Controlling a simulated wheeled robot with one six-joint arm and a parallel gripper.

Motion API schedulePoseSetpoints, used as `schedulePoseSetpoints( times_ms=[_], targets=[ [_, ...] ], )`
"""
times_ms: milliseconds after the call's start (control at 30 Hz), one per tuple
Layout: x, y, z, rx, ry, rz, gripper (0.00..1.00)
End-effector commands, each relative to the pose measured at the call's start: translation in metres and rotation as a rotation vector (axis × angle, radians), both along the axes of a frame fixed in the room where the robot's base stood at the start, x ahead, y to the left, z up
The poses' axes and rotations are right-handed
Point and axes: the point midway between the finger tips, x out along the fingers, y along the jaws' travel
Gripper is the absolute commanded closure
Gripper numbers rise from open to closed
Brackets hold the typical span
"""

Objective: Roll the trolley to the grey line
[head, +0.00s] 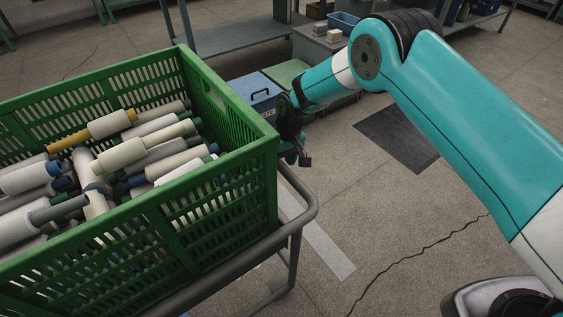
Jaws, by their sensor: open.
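The trolley, a grey tube frame (300,222) carrying a green slatted crate (225,185), fills the left half of the head view. Its rounded rail end and a leg show at the crate's right side. A pale grey line (325,248) runs along the floor just right of the rail, partly hidden by the trolley. My gripper (303,160) is open, beside the crate's right corner and above the rail end. The crate hides part of it, and I cannot tell whether it touches the trolley. The trolley's wheels are out of sight.
Several yarn cones and tubes (120,155) lie in the crate. Behind it are a blue box (255,92), a green lid (287,72) and a grey bench (235,35). A dark mat (397,135) and a cracked, otherwise clear floor (400,235) lie to the right.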

Motion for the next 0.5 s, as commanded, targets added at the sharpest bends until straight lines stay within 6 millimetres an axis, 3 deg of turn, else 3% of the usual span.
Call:
schedulePoseSetpoints(
  times_ms=[367,500],
  targets=[
    [-0.0006,0.0012,-0.0062,0.001,-0.001,0.0,0.45],
    [-0.0006,0.0013,-0.006,0.0,0.0,0.0,0.75]
  ],
)
